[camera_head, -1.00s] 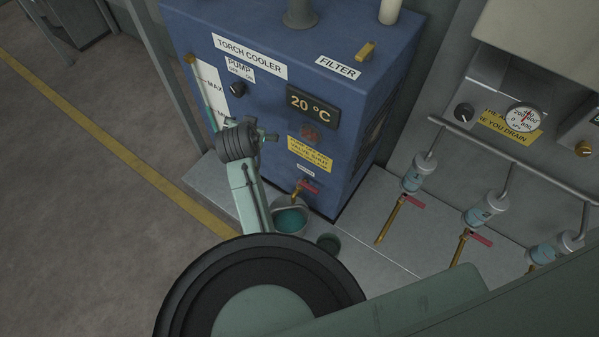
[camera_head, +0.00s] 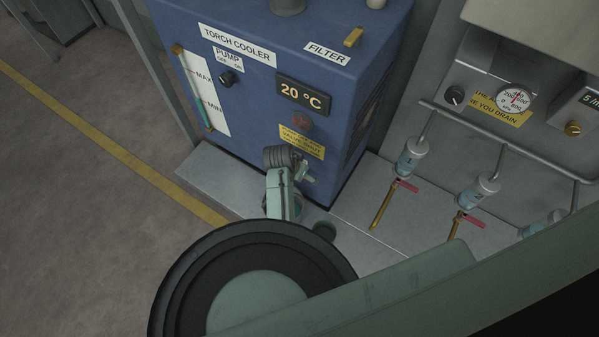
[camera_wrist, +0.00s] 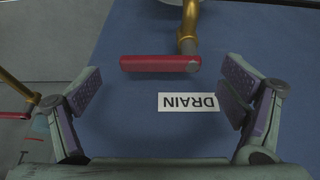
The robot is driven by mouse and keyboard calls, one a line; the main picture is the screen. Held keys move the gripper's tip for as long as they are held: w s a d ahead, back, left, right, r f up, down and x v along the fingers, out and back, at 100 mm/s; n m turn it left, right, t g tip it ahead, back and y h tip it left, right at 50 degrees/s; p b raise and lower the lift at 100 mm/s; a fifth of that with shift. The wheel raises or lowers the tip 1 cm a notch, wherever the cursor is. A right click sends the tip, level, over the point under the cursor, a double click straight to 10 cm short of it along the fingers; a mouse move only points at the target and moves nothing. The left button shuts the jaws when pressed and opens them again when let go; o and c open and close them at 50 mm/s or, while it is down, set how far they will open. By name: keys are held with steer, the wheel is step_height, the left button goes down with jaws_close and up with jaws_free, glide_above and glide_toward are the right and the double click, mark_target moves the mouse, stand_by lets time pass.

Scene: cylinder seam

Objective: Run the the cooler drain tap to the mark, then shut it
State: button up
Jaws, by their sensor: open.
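The cooler's drain tap shows in the wrist view as a brass spout (camera_wrist: 187,35) with a red lever (camera_wrist: 160,63) lying crosswise to it. An upside-down DRAIN label (camera_wrist: 188,102) is on the blue panel. My gripper (camera_wrist: 165,98) is open, its fingers apart to either side below the lever in the picture, with nothing between them. In the head view my gripper (camera_head: 298,166) is at the front of the torch cooler (camera_head: 240,110), and my arm hides the tap and container beneath. A sight gauge (camera_head: 200,90) with MAX and MIN marks is on the cooler's left front.
A pump knob (camera_head: 228,79), a temperature display (camera_head: 302,94) and a yellow notice (camera_head: 302,143) are on the cooler. A dark round cup or hole (camera_head: 325,230) is by its base.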

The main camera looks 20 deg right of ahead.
steer(key=shift+w+d+f, duration=0.15)
steer(key=shift+f, duration=0.35)
steer(key=c, duration=1.7)
steer(key=shift+a+m+g+p, duration=0.3)
steer(key=shift+m+p, duration=0.5)
steer(key=shift+m, duration=0.2)
steer(key=o, duration=1.7)
steer(key=shift+r, duration=0.15)
